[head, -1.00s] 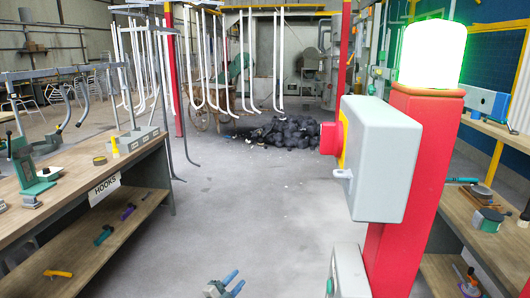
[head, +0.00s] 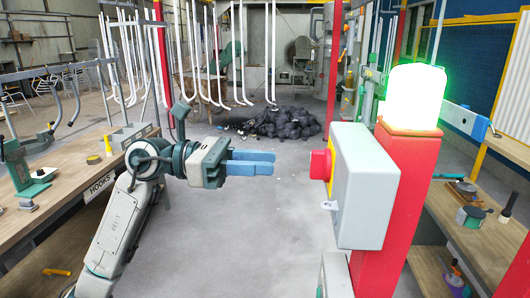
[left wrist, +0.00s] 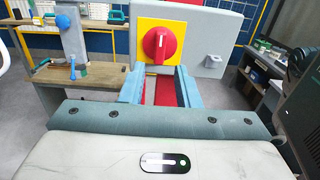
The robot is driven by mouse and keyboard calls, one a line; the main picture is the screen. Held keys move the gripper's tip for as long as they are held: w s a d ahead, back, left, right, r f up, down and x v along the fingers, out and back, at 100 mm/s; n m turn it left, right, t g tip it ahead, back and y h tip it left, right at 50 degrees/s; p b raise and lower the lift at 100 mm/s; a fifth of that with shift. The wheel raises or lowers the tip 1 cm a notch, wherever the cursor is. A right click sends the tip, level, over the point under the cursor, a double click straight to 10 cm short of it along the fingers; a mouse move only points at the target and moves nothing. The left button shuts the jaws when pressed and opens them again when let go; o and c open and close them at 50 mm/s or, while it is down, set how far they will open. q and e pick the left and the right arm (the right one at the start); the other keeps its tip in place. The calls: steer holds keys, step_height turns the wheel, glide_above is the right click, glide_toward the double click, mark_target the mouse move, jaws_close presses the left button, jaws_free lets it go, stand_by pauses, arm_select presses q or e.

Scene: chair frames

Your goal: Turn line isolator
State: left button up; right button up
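The line isolator is a light grey box (head: 365,190) on a red post, with a red rotary knob (head: 320,165) on a yellow plate facing left. In the left wrist view the knob (left wrist: 158,45) faces me, its white mark about upright, on the yellow plate (left wrist: 145,26). My left gripper (head: 273,161) reaches in from the left at about knob height, fingers pointing at the knob with a clear gap before it. Its blue fingers are apart and empty; in the left wrist view the knob shows beyond and between the tips (left wrist: 160,72). My right gripper is not in view.
A lit green-white lamp (head: 415,97) tops the red post (head: 393,240). A small grey tab (head: 329,205) sticks out below the knob. A second grey box (head: 336,277) sits lower on the post.

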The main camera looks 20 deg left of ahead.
mark_target(319, 165)
arm_select(q)
steer(key=p+x, duration=0.4)
steer(key=x, duration=0.3)
steer(key=shift+d, duration=0.4)
steer(key=shift+w, duration=0.1)
steer(key=c, duration=0.6)
